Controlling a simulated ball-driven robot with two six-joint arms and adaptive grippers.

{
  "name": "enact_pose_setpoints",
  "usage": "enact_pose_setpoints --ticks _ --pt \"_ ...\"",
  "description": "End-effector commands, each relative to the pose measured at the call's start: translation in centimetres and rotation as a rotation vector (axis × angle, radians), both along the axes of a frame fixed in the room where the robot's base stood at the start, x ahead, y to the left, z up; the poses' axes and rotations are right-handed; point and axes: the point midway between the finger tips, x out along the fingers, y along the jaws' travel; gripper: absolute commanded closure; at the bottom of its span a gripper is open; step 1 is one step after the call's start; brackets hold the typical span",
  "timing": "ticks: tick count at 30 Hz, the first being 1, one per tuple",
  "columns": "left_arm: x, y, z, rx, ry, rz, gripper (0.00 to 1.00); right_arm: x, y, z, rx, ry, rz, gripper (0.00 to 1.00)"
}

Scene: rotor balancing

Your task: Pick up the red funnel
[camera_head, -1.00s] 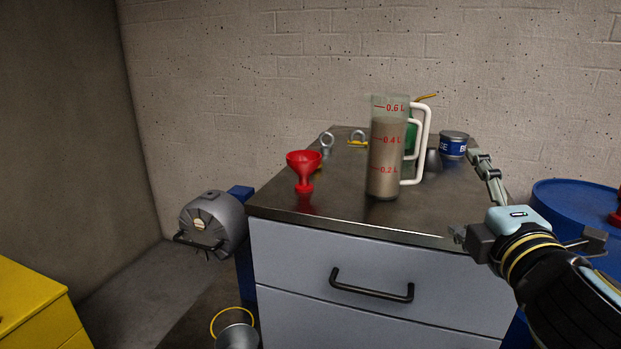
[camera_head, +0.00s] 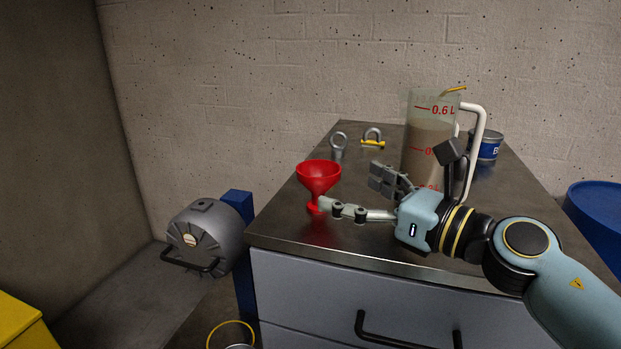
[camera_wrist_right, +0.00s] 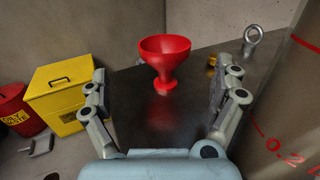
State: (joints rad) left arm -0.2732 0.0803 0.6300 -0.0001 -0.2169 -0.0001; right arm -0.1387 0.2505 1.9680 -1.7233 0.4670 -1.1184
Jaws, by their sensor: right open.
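The red funnel (camera_head: 318,179) stands upright, wide mouth up, near the left edge of the dark metal cabinet top (camera_head: 330,235). My right gripper (camera_head: 349,195) reaches in from the right, low over the top. In the head view, one finger's tip overlaps the funnel's stem; I cannot tell whether they touch. In the right wrist view the funnel (camera_wrist_right: 165,62) appears ahead, between the two spread fingers of the open, empty right gripper (camera_wrist_right: 158,90). My left gripper is out of view.
A measuring jug (camera_head: 430,125) with grey-brown contents stands close behind my right gripper. A blue-labelled can (camera_head: 487,148) stands behind the jug. The top's front left is clear.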

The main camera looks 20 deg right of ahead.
Motion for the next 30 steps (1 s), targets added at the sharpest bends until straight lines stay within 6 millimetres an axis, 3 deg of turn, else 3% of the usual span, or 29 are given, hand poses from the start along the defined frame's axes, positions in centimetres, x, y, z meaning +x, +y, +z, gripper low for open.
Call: enact_pose_setpoints --ticks 6,10,17,25,30 --pt "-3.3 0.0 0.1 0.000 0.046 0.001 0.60 1.8 1.0 0.0 -0.006 -0.002 0.003 0.04" --pt "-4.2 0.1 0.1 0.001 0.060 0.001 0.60 3.3 1.7 0.0 -0.004 0.000 0.003 0.04" --pt "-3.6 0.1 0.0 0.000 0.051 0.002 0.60 6.3 3.2 -0.1 -0.005 0.001 0.003 0.04" --pt "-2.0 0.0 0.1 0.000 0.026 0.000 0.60 6.7 3.4 -0.1 -0.006 0.001 0.002 0.04" --pt "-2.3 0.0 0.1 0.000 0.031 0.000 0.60 6.7 3.4 -0.1 -0.006 0.001 0.002 0.23"
